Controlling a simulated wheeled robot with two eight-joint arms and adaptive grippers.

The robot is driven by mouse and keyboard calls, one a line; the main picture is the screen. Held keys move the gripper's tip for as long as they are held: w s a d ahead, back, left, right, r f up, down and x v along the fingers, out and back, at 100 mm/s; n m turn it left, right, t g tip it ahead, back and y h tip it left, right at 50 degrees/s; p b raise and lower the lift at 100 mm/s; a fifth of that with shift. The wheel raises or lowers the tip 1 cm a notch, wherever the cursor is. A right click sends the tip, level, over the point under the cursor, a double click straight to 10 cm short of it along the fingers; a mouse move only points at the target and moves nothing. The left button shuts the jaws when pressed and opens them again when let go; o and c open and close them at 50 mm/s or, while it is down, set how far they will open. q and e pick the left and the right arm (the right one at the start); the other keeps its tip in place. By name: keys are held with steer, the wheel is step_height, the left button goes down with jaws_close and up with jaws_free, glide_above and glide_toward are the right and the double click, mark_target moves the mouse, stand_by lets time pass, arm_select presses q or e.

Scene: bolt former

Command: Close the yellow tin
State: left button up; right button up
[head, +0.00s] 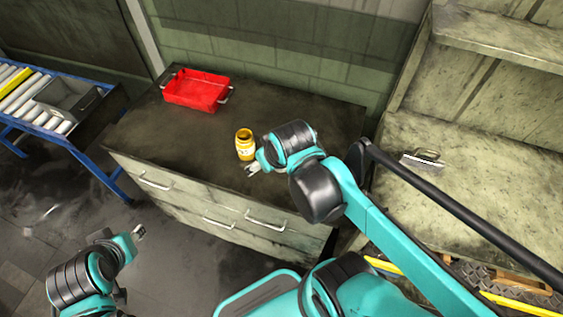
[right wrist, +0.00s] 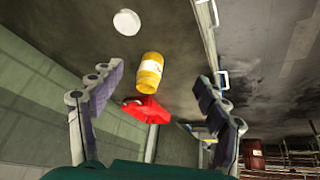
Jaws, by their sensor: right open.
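The yellow tin (head: 245,147), with a pale label, stands upright on the dark cabinet top in the head view. Its round top looks dark inside and uncovered. The tin (right wrist: 149,72) also shows in the right wrist view, ahead of and between the spread fingers, not touching them. A white round lid (right wrist: 126,22) lies apart from the tin on the cabinet top; I cannot make it out in the head view. My right gripper (head: 251,170) is open and empty, close in front of the tin. My left gripper (head: 138,231) hangs off the cabinet's front left; its opening is too small to tell.
A red tray (head: 196,90) sits at the cabinet's back left. The cabinet top (head: 150,130) is clear around the tin's left. A roller conveyor (head: 40,100) with a grey bin (head: 66,99) stands at left, and a shelf unit (head: 470,170) at right.

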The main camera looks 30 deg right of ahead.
steer(key=w+d+f+g+p, duration=0.1)
steer(key=w+d+f, duration=0.1)
steer(key=d+f, duration=0.1)
steer(key=w+d+f+n+g, duration=0.1)
steer(key=w+d+f+g, duration=0.1)
steer(key=w+d+f, duration=0.1)
steer(key=w+d+f+n+g+p, duration=0.1)
steer(key=w+d+f+g, duration=0.1)
steer(key=w+d+f, duration=0.1)
steer(key=shift+w+p, duration=0.25)
steer(key=shift+p, duration=0.1)
steer(key=shift+d+f+g, duration=0.15)
steer(key=shift+f+g, duration=0.1)
steer(key=shift+g, duration=0.05)
steer(key=shift+f+b, duration=0.45)
steer(key=shift+f, duration=0.85)
step_height(320, 180, down, 5)
steer(key=shift+f+b, duration=0.15)
steer(key=shift+b, duration=0.95)
